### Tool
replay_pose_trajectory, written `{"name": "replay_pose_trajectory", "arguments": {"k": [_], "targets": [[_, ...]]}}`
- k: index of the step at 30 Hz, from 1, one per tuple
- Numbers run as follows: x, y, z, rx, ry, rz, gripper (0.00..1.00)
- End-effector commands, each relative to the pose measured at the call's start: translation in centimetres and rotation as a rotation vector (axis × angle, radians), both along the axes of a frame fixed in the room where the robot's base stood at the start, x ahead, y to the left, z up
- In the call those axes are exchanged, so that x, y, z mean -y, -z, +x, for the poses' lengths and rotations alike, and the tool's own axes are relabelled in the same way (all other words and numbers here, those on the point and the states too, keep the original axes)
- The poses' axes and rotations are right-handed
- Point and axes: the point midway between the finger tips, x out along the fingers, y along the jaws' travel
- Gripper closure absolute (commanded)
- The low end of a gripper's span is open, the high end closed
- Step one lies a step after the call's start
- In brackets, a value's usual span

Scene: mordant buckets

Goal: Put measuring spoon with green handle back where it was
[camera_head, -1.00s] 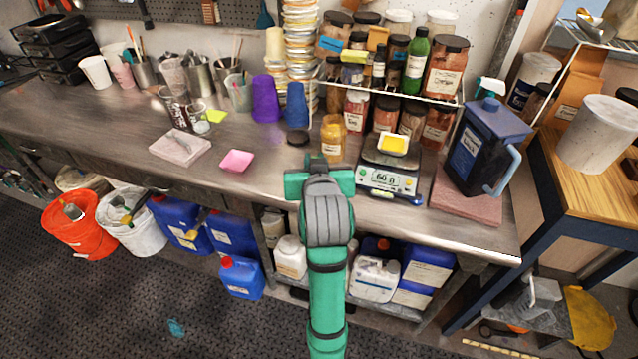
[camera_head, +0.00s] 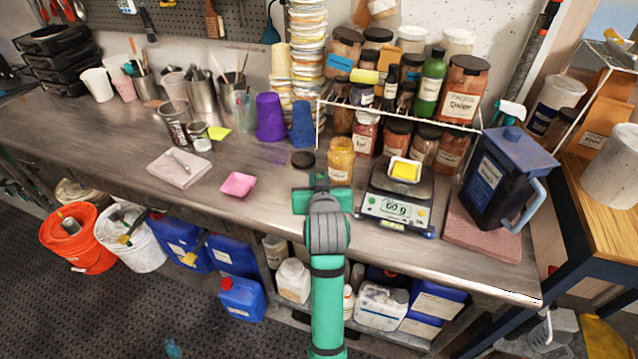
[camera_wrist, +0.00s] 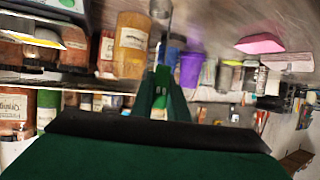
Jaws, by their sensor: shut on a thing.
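My gripper (camera_head: 320,184) is above the bench's front edge, left of the scale and in front of the yellow jar. In the wrist view its green fingers (camera_wrist: 163,92) are closed around a thin metal stem with a small round end, which looks like the measuring spoon (camera_wrist: 165,32). The spoon's handle is mostly hidden between the fingers, and its green colour blends with them. In the head view the spoon is barely visible. The fingers appear to point toward the bench's back.
The scale (camera_head: 397,208) bears a yellow-filled dish (camera_head: 405,170). A pink dish (camera_head: 237,185) and a pale pad (camera_head: 179,170) with a metal tool lie left. Bench space between pink dish and gripper is clear.

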Motion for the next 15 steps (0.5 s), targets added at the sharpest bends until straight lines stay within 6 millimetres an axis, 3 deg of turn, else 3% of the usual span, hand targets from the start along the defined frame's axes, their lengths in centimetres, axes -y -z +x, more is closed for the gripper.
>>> {"name": "replay_pose_trajectory", "arguments": {"k": [9,15], "targets": [[0.0,3.6,0.3,-0.003,0.000,0.000,1.00],[0.1,4.1,0.3,0.000,0.001,-0.001,1.00]]}}
